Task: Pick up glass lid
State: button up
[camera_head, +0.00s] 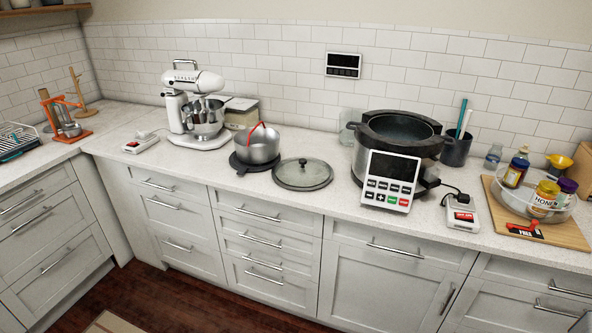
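The glass lid (302,174) lies flat on the white countertop, a round, greyish see-through disc with a small dark knob on top. It sits between a steel pot (258,150) on its left and a large black and steel cooker (365,165) on its right. The lid is clear of both. My gripper is not in view.
A white stand mixer (197,110) stands left of the pot. A control panel (388,181) leans in front of the cooker. A glass bowl with jars rests on a wooden board (566,233) at right. The counter edge runs just in front of the lid.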

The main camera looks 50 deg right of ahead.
aim_at(298, 173)
jog(key=i, duration=0.9)
jog(key=z, duration=0.05)
